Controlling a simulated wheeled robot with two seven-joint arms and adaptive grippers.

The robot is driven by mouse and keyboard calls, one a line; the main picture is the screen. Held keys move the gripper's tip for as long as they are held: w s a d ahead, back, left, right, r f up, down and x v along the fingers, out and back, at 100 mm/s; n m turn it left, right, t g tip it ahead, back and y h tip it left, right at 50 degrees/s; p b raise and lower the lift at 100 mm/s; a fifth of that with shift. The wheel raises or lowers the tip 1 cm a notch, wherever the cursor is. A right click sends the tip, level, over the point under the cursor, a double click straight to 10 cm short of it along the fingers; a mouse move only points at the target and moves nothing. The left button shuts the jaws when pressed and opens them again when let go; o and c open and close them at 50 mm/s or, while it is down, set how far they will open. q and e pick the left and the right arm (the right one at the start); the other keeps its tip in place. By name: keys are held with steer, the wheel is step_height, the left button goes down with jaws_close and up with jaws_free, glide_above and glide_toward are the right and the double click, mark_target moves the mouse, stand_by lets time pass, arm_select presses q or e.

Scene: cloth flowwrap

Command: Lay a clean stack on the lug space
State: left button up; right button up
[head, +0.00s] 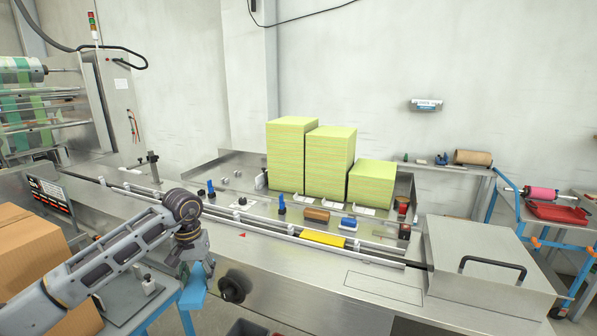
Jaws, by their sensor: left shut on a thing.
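My left gripper (198,268) points down in front of the steel machine's front edge, left of centre. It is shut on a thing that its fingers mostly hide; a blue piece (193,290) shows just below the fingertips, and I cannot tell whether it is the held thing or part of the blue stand. Three yellow-green cloth stacks, tall (287,160), middle (325,170) and low (371,188), stand on the machine's back deck. A long rail conveyor (270,229) runs in front of them, with a yellow piece (322,239) on it. My right gripper is out of view.
A small red arrow (242,235) marks the conveyor's front side. A steel cover with a black handle (480,260) closes the right end. Blue clamps (281,204) and a brown block (316,215) stand behind the rails. Cardboard boxes (38,245) are at the left.

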arm_select(q)
steer(key=s+d+f, duration=0.2)
steer(key=s+f, duration=0.3)
steer(key=f, duration=0.2)
steer(key=s+d+f+m, duration=0.1)
steer(key=s+d+f, duration=0.2)
steer(key=f, duration=0.5)
steer(key=shift+s+d, duration=0.35)
steer(key=shift+s, duration=0.5)
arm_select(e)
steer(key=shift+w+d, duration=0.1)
